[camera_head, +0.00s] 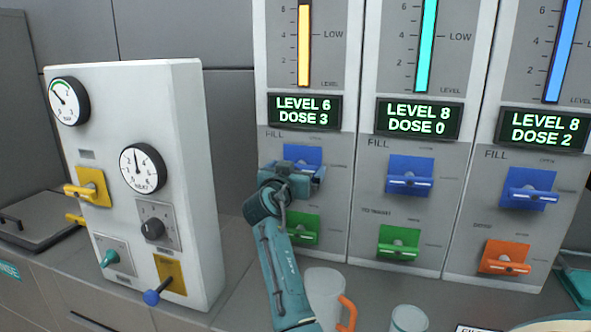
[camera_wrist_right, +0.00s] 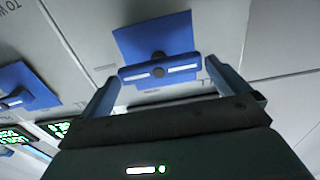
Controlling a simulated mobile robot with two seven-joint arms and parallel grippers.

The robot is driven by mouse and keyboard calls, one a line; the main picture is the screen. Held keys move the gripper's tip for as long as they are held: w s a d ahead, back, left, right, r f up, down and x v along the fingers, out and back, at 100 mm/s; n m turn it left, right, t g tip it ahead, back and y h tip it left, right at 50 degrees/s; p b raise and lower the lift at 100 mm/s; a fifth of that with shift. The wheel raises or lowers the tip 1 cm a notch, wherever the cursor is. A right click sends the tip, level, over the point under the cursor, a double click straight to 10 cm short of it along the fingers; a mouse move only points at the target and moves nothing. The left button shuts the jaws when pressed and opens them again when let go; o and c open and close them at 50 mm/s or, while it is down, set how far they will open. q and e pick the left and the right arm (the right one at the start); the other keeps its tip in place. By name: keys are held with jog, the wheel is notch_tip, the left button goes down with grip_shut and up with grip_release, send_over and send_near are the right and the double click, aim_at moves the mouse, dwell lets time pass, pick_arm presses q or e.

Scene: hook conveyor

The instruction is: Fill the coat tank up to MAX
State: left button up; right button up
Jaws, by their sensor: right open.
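Three tank columns stand side by side, with orange, cyan and blue level bars; no name reading "coat" is legible. The left column's display (camera_head: 304,111) reads LEVEL 6, DOSE 3. Its blue FILL valve (camera_head: 303,153) is partly hidden by my right gripper (camera_head: 305,172). In the right wrist view this blue valve (camera_wrist_right: 158,45) has its white-striped bar level across the gap between the fingertips. My right gripper (camera_wrist_right: 162,76) is open, a fingertip near each end of the bar; contact cannot be told. My left gripper is out of view. MAX marks are out of frame.
The middle display (camera_head: 418,117) reads LEVEL 8, DOSE 0; the right display (camera_head: 543,131) LEVEL 8, DOSE 2. Green valves (camera_head: 400,243) and an orange valve (camera_head: 505,257) sit below. A gauge box (camera_head: 190,110) stands left. A mug (camera_head: 325,285) and cup (camera_head: 409,318) stand in front.

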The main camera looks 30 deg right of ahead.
jog(key=c, duration=0.7)
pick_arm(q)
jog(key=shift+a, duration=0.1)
